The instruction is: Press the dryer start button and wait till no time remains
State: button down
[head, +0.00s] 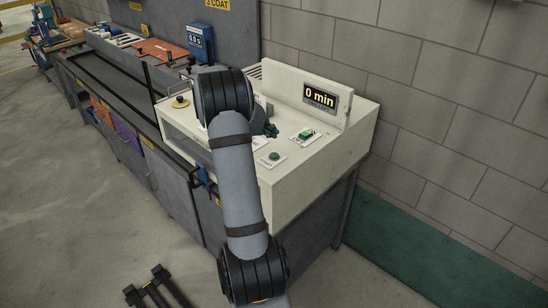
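The dryer (325,160) is a cream-white box-shaped unit on a dark cabinet at the centre right. Its raised back panel carries a black display (320,97) reading "0 min". On its top are a bright green button (306,134) on a white label plate and a darker green round button (274,156) on another plate. I cannot read which one is start. My arm crosses in front of the dryer and hides part of its top. A small dark shape shows just right of the arm, and I cannot tell whether it is my gripper or a control. The fingers are not clearly visible.
A long dark bench (110,95) with a rail runs to the left, with a blue box with a display (200,42) and orange sheets on it. A block wall (450,120) stands behind the dryer. The grey floor (60,220) at left is open.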

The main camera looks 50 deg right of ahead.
jog(key=b, duration=0.2)
send_over(272, 155)
notch_tip(272, 155, down, 4)
jog(key=shift+a+f, duration=0.1)
jog(key=shift+f, duration=0.05)
jog(key=shift+f+b, duration=0.55)
jog(key=shift+b, duration=0.55)
jog(key=shift+f+b, duration=0.9)
jog(key=shift+b, duration=0.8)
dwell(0.8)
jog(key=shift+r, duration=0.85)
jog(key=shift+p, duration=0.3)
jog(key=shift+r+p, duration=1.3)
jog(key=shift+r, duration=1.25)
